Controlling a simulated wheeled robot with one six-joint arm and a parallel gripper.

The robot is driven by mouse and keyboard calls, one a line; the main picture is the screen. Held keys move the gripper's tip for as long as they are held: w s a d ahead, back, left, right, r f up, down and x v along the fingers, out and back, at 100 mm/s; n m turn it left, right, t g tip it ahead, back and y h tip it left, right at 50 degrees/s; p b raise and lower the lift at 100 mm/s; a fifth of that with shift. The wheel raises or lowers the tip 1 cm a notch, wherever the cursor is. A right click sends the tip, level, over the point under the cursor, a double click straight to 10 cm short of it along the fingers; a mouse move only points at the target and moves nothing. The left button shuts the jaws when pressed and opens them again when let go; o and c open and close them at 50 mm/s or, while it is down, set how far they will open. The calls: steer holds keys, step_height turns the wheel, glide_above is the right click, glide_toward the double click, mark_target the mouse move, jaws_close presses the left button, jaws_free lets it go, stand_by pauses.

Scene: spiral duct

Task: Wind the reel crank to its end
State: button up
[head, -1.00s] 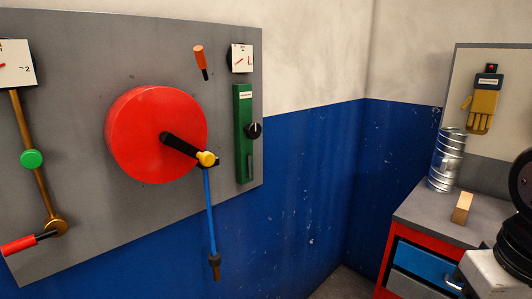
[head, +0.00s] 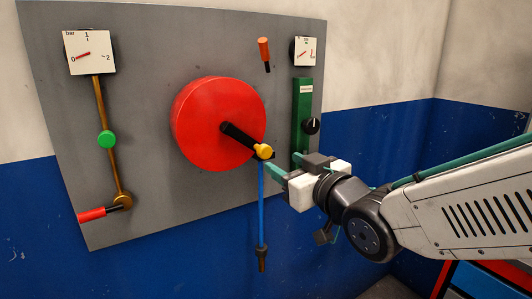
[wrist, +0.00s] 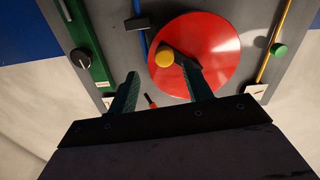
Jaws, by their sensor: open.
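The red reel (head: 200,135) is a round disc on the grey panel in the head view. Its black crank arm (head: 238,137) points down and right from the hub and ends in a yellow knob (head: 264,151). In the wrist view the reel (wrist: 215,45) and the yellow knob (wrist: 165,57) lie beyond the fingers. My gripper (head: 274,172) is open and empty, just right of and below the knob in the head view. In the wrist view its green fingers (wrist: 158,90) are apart, with the knob beyond and between them. Contact is not visible.
A blue rod (head: 261,205) hangs below the knob. A green box (head: 302,115) with a black dial stands right of the reel. An orange-handled lever (head: 264,50) sits above. A brass pipe (head: 108,150) with a green knob, a red handle (head: 92,215) and a gauge (head: 89,52) are at left.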

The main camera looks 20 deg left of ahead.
mark_target(267, 154)
steer(key=x, duration=0.8)
steer(key=shift+s+a+r, duration=0.2)
